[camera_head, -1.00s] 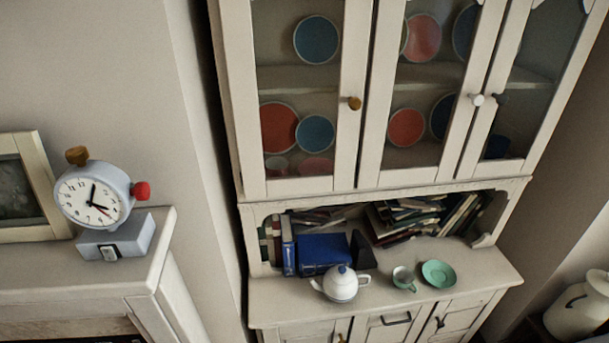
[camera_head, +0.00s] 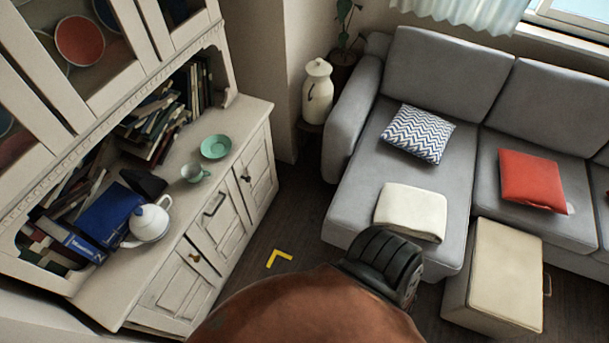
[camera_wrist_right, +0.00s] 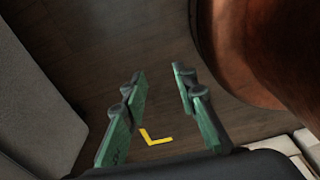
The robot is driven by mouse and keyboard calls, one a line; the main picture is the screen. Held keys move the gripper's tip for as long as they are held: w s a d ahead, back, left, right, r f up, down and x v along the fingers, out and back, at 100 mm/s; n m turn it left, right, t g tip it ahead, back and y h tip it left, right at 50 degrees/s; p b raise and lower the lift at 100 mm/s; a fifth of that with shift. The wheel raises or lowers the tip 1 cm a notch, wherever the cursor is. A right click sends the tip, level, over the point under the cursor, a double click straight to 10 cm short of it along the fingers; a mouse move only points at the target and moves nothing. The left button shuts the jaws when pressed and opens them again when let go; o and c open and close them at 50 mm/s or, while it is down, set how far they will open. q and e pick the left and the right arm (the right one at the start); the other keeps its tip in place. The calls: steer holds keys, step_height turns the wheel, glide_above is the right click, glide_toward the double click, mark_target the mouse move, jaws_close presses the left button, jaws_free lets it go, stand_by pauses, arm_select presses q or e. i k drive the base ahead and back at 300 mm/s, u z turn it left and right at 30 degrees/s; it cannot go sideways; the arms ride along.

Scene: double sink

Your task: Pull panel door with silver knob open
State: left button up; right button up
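The white cabinet stands at the left of the head view. Its upper glass panel doors (camera_head: 118,85) are only partly in view, cut off by the top and left edges. No silver knob can be made out on them. The lower part has a panel door with a gold knob (camera_head: 196,258), a drawer with a dark handle (camera_head: 214,205), and a door with a dark knob (camera_head: 246,178); these look shut. My right gripper (camera_wrist_right: 159,73) is open and empty in the right wrist view, above the dark floor and away from the cabinet. My left gripper is out of view.
A teapot (camera_head: 149,220), cup (camera_head: 194,173) and green saucer (camera_head: 216,147) stand on the cabinet counter near books. A grey sofa (camera_head: 437,70), beige ottoman (camera_head: 497,278) and white jug (camera_head: 317,92) are to the right. Floor with a yellow mark (camera_head: 279,257) lies between.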

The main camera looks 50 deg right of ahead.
mark_target(254, 170)
steer(key=u, duration=1.15)
steer(key=k, duration=1.05)
steer(key=z, duration=1.45)
steer(key=i, duration=0.5)
steer(key=u, duration=0.05)
